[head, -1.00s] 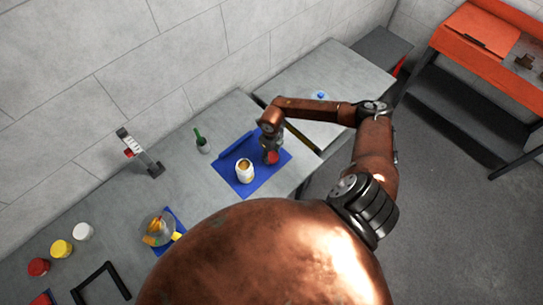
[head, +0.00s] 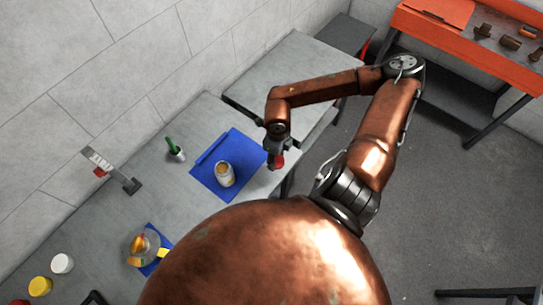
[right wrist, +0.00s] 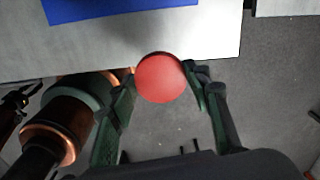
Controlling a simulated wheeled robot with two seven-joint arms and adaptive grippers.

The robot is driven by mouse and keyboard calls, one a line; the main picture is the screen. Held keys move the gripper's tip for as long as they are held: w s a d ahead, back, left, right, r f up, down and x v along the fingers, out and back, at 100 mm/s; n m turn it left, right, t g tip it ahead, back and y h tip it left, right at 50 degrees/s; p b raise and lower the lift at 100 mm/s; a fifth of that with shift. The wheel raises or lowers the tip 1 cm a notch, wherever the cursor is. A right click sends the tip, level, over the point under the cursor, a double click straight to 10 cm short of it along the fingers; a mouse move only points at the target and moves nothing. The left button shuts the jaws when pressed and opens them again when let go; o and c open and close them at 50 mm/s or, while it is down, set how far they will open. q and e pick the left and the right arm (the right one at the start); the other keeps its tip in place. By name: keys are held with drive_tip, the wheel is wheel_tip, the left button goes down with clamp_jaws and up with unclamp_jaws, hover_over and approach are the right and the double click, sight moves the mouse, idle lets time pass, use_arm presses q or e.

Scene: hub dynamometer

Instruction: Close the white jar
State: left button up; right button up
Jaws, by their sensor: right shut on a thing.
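The white jar (head: 225,178) stands upright on the blue mat (head: 212,150) in the head view; its top is open and shows something orange-brown inside. My right gripper (head: 277,154) is to the right of the jar, apart from it, near the table's front edge. It is shut on a round red thing (head: 278,162), perhaps a lid. In the right wrist view the red disc (right wrist: 161,78) sits between the two fingers, over the table edge with floor beneath. The jar is not visible in the right wrist view. My left gripper is not in view.
A green bottle in a holder (head: 175,150) stands left of the mat. A grey stand (head: 126,182) is further left. A clear bowl (head: 142,248) with orange-yellow things and white (head: 62,263) and yellow (head: 40,286) round containers are at lower left. An orange workbench (head: 470,50) is across the floor.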

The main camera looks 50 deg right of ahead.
idle(0.3)
use_arm(q)
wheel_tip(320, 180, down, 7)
drive_tip(key=b, duration=0.7)
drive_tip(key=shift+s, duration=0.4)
use_arm(e)
drive_tip(key=w+a+r+n, duration=0.2)
drive_tip(key=w+a+n, duration=0.4)
drive_tip(key=n, duration=1)
drive_tip(key=w+a+r+n, duration=0.3)
drive_tip(key=w+a+n, duration=0.3)
drive_tip(key=a+n, duration=0.5)
drive_tip(key=n, duration=0.6)
drive_tip(key=shift+a, duration=0.2)
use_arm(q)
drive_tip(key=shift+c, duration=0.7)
use_arm(e)
drive_tip(key=shift+r, duration=0.1)
